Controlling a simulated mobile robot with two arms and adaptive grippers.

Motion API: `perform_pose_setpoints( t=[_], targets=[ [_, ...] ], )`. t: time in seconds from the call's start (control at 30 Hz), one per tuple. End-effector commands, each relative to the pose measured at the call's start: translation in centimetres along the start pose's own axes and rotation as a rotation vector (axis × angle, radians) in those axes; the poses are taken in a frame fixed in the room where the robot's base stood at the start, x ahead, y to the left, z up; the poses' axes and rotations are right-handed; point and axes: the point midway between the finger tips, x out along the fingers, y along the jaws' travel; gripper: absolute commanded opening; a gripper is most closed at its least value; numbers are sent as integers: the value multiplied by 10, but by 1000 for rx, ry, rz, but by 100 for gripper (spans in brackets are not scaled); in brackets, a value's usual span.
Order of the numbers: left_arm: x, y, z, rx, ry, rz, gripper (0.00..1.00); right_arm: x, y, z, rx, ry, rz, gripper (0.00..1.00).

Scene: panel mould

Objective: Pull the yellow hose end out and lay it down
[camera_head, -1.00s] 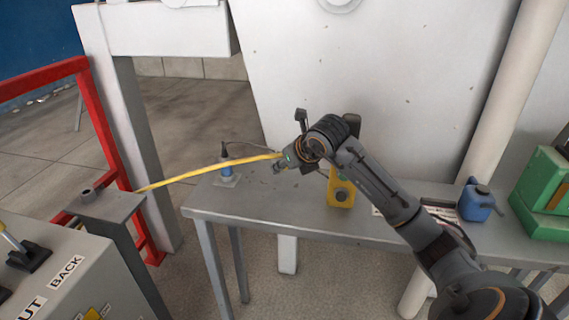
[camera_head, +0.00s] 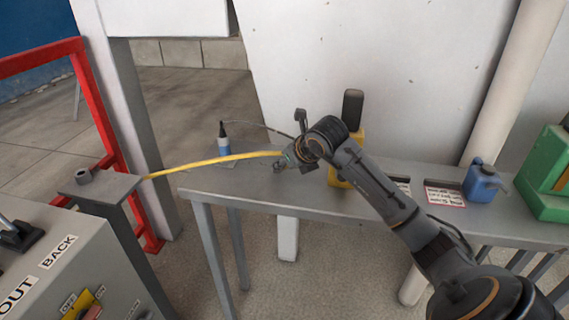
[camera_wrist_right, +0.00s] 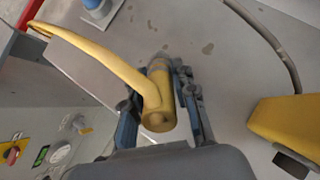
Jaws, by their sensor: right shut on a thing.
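The yellow hose (camera_head: 215,161) runs in a shallow arch from behind the grey stand at the left to my right gripper (camera_head: 283,160). My right gripper is shut on the hose end, above the grey bench. In the right wrist view the thick yellow hose end (camera_wrist_right: 158,100) sits between the two fingers of the gripper (camera_wrist_right: 163,95), and the hose bends away to the upper left. The grey stand (camera_head: 100,188) has a short round socket (camera_head: 84,176) on top, with no hose in it. Where the hose's far end goes is hidden. My left gripper is not in view.
The grey bench (camera_head: 250,190) carries a blue bottle with a black tip (camera_head: 224,140), a yellow device (camera_head: 341,175), a blue jug (camera_head: 481,182) and a green case (camera_head: 544,190). A red frame (camera_head: 95,110) and a control box (camera_head: 60,275) stand at the left.

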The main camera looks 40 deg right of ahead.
Motion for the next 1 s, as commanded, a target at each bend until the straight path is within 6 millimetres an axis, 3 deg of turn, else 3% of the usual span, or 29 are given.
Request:
perform_pose_setpoints(
  t=[0.07, 0.1, 0.2, 0.5, 0.63, 1.0],
  targets=[
    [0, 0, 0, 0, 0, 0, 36, 0, 0, 0, 0, -1, 0, 0],
    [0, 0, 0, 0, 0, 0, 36, 0, 0, 0, 0, -1, 0, 36],
    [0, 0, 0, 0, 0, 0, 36, 0, 0, 0, 0, -1, 0, 54],
    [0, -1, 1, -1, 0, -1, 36, -1, 0, 0, -1, 1, 0, 54],
    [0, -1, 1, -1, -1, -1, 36, -10, -1, 0, -2, -1, -3, 54],
    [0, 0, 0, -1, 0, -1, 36, -85, -1, 0, -3, -2, -4, 54]
  ],
)
